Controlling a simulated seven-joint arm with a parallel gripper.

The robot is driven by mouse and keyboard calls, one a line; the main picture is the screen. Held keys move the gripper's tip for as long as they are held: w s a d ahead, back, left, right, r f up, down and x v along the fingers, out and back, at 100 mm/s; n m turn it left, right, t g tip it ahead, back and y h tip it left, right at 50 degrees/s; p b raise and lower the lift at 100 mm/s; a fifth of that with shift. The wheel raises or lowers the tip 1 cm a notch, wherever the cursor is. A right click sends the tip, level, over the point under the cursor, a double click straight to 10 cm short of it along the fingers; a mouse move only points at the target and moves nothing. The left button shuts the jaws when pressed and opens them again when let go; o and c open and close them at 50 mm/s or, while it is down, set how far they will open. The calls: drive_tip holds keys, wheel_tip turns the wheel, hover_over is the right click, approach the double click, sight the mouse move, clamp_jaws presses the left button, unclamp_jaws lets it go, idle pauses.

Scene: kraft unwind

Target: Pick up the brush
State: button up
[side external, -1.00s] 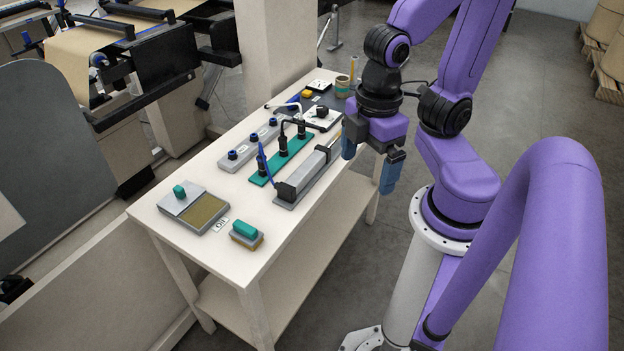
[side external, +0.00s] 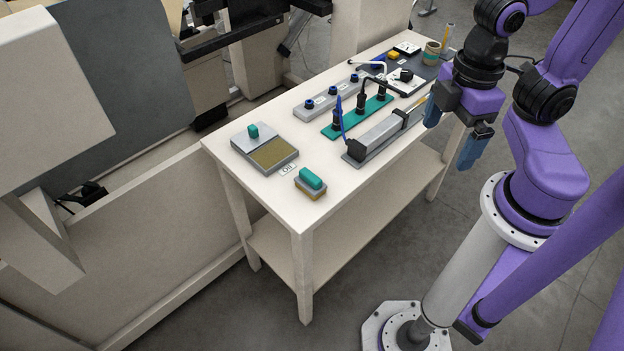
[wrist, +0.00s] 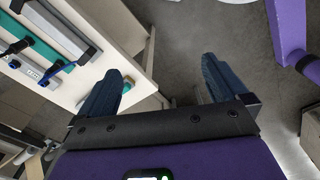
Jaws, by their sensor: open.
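What looks like the brush, a small block with a teal grip, a grey body and a tan underside (side external: 311,182), sits on the near end of the white table in the side view. It stands in front of the Oil label. My gripper (side external: 452,133) is open and empty, with two blue fingers pointing down beside the table's right long edge, well away from the brush. In the wrist view, my gripper (wrist: 162,72) has its fingers spread, with the table edge and floor beyond them.
A shallow tray with a brown pad and a grey lid with a teal knob (side external: 249,134) lies left of the brush. A grey rail device (side external: 383,135), a teal rack (side external: 345,127) and a grey rack (side external: 322,102) stand farther along. A cup (side external: 431,55) is at the far end.

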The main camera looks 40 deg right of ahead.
drive_tip(key=shift+w, duration=0.1)
drive_tip(key=n, duration=0.5)
hover_over(310, 175)
wheel_tip(310, 175, down, 6)
drive_tip(key=f, duration=1.1)
drive_tip(key=shift+d+f, duration=0.3)
drive_tip(key=shift+d, duration=0.05)
drive_tip(key=shift+a+f, duration=0.15)
drive_tip(key=shift+f, duration=1.15)
drive_tip(key=shift+a+f, duration=0.15)
drive_tip(key=shift+f, duration=1.15)
drive_tip(key=c, duration=1.1)
drive_tip(key=shift+c, duration=0.2)
drive_tip(key=shift+r, duration=0.1)
